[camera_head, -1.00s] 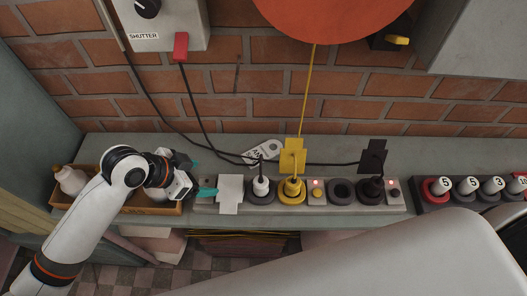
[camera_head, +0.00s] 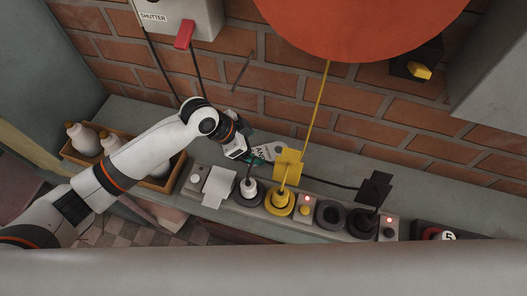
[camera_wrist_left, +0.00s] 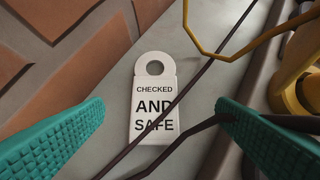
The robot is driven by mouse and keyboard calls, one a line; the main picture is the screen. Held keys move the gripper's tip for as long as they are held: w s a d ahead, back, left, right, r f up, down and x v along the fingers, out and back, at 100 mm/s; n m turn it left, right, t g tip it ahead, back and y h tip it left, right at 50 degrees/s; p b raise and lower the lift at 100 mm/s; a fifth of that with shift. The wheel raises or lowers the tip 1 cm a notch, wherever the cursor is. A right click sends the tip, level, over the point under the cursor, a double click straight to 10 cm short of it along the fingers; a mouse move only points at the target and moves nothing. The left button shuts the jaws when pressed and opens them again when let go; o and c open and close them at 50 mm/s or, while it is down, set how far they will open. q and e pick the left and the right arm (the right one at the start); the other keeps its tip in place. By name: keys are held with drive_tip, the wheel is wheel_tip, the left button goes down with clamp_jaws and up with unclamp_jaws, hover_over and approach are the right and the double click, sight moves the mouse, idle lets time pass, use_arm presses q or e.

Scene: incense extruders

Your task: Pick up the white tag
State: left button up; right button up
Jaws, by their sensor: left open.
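The white tag (camera_wrist_left: 155,100) lies flat on the grey shelf, with a ring-shaped end and the words "CHECKED AND SAFE". A dark cable crosses over its lower part in the left wrist view. In the head view the tag (camera_head: 268,151) is partly hidden by my left gripper (camera_head: 256,150). The left gripper is open and empty, above the tag. Its teal fingers (camera_wrist_left: 162,108) show on either side of the tag, apart from it. The right gripper is out of view.
A power strip runs along the shelf with a white plate (camera_head: 219,184), a white plug (camera_head: 248,188), a yellow plug (camera_head: 280,200) and a black plug (camera_head: 363,220). Yellow and black cables run close to the tag. A wooden box (camera_head: 158,184) with bottles stands left. The brick wall (camera_head: 285,105) is behind.

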sight(265, 153)
use_arm(q)
drive_tip(key=shift+w+d+f, duration=0.2)
drive_tip(key=shift+d+f, duration=0.15)
drive_tip(key=shift+f, duration=0.2)
drive_tip(key=x, duration=0.3)
drive_tip(key=shift+w+a+f+p, duration=0.15)
drive_tip(key=shift+w+f+p, duration=0.1)
drive_tip(key=shift+f+p, duration=0.15)
drive_tip(key=shift+d+f, duration=0.2)
drive_tip(key=shift+f, duration=0.2)
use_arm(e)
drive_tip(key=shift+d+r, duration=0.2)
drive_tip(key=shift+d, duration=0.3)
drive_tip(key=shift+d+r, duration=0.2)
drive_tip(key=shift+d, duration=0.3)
use_arm(q)
drive_tip(key=shift+c, duration=0.2)
drive_tip(key=c, duration=1.1)
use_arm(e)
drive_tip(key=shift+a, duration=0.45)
use_arm(q)
drive_tip(key=shift+r, duration=0.15)
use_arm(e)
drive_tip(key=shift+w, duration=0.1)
